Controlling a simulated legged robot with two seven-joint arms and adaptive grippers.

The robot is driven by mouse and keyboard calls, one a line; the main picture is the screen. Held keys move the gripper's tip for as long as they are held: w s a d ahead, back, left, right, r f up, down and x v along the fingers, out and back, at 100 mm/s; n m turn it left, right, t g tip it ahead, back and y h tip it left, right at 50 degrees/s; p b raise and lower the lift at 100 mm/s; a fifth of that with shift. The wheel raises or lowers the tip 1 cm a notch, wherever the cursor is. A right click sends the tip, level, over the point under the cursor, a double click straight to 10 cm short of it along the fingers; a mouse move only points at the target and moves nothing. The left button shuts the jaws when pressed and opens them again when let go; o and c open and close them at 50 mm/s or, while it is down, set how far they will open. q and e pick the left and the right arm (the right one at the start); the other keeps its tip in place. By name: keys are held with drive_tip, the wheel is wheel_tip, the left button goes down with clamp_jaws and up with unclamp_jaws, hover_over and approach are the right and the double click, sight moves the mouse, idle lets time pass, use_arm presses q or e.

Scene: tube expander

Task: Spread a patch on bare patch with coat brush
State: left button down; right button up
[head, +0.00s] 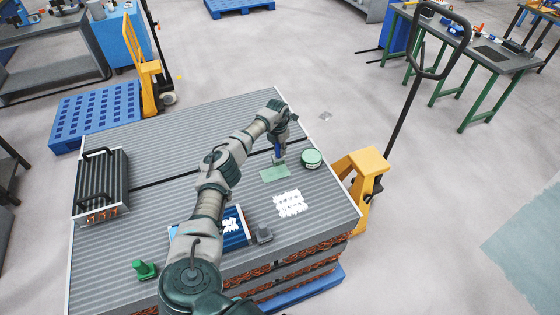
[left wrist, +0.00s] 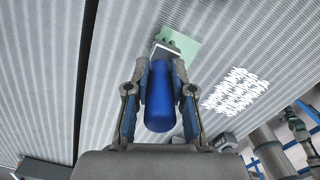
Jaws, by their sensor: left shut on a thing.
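My left gripper (head: 282,140) is shut on a coat brush, holding its blue handle (left wrist: 160,105). The brush head (head: 279,160) points down at the far edge of a flat green patch (head: 273,174); I cannot tell whether it touches. In the left wrist view the gripper (left wrist: 160,72) has one finger on each side of the handle, and the brush head (left wrist: 166,50) overlaps the green patch (left wrist: 184,44). A white mottled patch (head: 290,203) lies nearer, apart from the brush; it also shows in the left wrist view (left wrist: 236,92). My right gripper is not seen.
A round green tin (head: 311,158) stands right of the green patch. A blue tray (head: 236,240) with white marks and a small grey block (head: 264,236) lie nearer. A dark finned unit (head: 101,185) and a green object (head: 144,269) stand left on the ribbed grey top (head: 150,225).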

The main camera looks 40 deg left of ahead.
use_arm(q)
drive_tip(key=shift+a+f, duration=0.2)
drive_tip(key=shift+a, duration=0.25)
wheel_tip(320, 180, up, 2)
drive_tip(key=shift+w+r+p, duration=0.1)
drive_tip(key=shift+p, duration=0.8)
drive_tip(key=r+p, duration=0.2)
drive_tip(key=r, duration=0.1)
drive_tip(key=shift+d+r, duration=0.1)
drive_tip(key=shift+d, duration=0.25)
drive_tip(key=shift+a, duration=0.1)
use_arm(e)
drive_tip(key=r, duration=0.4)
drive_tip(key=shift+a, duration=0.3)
